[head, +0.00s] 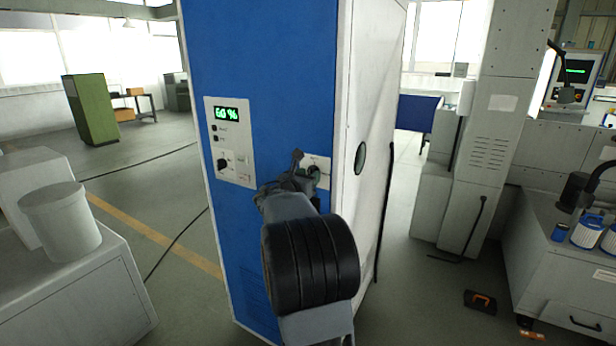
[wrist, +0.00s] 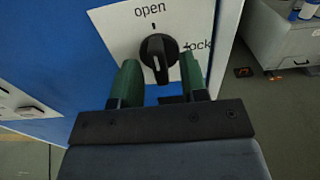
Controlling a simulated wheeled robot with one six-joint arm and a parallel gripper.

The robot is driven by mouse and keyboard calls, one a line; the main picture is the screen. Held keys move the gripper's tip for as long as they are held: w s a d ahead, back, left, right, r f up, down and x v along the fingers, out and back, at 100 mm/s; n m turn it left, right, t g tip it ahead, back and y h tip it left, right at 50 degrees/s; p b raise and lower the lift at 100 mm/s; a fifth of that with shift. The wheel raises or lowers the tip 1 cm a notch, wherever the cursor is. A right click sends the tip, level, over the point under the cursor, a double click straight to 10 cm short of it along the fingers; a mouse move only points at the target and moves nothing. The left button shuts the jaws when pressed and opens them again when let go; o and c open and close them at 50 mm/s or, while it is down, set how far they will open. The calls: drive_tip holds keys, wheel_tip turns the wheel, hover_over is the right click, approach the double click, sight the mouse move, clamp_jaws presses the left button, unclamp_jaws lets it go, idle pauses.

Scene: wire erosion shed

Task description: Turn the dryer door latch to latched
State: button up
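The dryer (head: 262,100) is a tall blue cabinet with a white side in the head view. Its latch is a black knob (wrist: 157,52) on a white plate (wrist: 115,30) marked "open" above and "lock" to the right. The knob's grip bar stands nearly upright, in line with the "open" mark. In the head view the latch plate (head: 321,163) is partly hidden by my gripper (head: 305,165). In the wrist view my gripper (wrist: 160,78) has its two green fingers apart, one on each side of the knob's lower part. I cannot see either finger touching it.
A control panel (head: 230,142) with a green display reading about 60 % sits left of the latch. A grey bin (head: 60,222) on a cabinet stands at left. A black and orange item (head: 481,301) lies on the floor at right. Floor left of the dryer is mostly clear.

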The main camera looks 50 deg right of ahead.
clamp_jaws()
idle(0.4)
drive_tip(key=shift+f+m+b, duration=0.2)
drive_tip(key=shift+m+b, duration=0.1)
drive_tip(key=shift+b, duration=0.35)
drive_tip(key=shift+w+r+m+b, duration=0.1)
drive_tip(key=shift+r+m+b, duration=0.05)
drive_tip(key=shift+m+b, duration=4.5)
drive_tip(key=shift+r+m+b, duration=0.1)
drive_tip(key=shift+m+b, duration=3.85)
drive_tip(key=shift+b, duration=1.3)
